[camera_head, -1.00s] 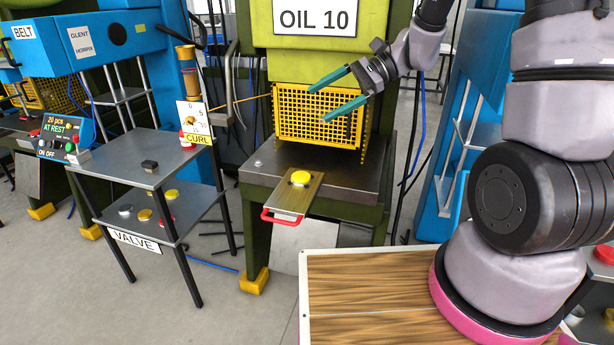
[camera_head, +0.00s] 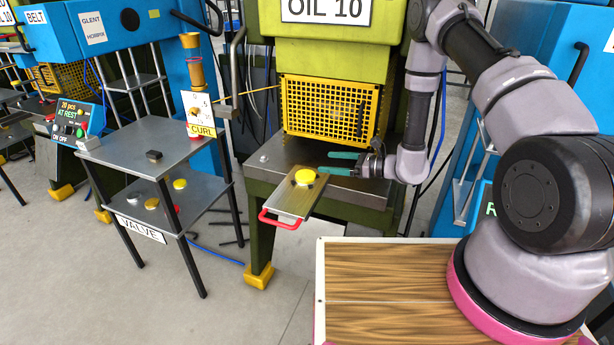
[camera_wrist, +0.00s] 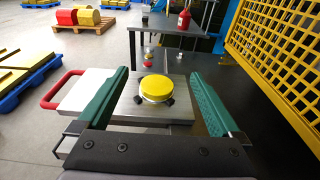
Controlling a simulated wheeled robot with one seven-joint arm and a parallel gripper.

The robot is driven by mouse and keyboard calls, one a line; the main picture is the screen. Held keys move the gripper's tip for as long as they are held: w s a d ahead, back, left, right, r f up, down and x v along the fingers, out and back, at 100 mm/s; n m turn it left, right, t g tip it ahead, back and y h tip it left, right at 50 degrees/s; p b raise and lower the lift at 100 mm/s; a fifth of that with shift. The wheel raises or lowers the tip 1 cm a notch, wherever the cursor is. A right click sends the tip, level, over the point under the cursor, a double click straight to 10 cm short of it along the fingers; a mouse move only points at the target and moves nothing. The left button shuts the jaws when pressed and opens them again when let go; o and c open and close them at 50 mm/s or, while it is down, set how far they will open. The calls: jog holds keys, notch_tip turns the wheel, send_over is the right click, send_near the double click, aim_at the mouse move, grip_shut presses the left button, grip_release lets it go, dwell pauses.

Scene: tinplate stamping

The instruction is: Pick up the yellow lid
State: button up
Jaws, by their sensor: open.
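The yellow lid (camera_head: 305,177) is a small round disc lying on a wooden-edged slide plate (camera_head: 278,201) with a red handle, in front of the press. In the wrist view the lid (camera_wrist: 156,89) lies flat between two small dark stops, ahead of my fingers. My gripper (camera_head: 340,162) is open, its two green fingers pointing left, just right of the lid. In the wrist view its fingers (camera_wrist: 158,100) spread to either side of the lid, and nothing is between the pads in contact with it.
A yellow mesh guard (camera_head: 330,110) stands behind the plate under the green press. A grey two-level table (camera_head: 120,152) at left carries a dark block on top and several lids below. A wooden-topped surface (camera_head: 385,290) is in front.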

send_near(310, 176)
jog(key=a, duration=0.2)
jog(key=shift+w+a+f, duration=0.15)
jog(key=shift+w+a, duration=0.25)
jog(key=shift+a, duration=0.2)
jog(key=shift+w+a+f, duration=0.15)
jog(key=shift+w+a, duration=0.25)
jog(key=shift+a, duration=0.15)
jog(key=shift+x, duration=2.7)
jog(key=c, duration=1.2)
jog(key=shift+r, duration=0.1)
jog(key=shift+c, duration=0.2)
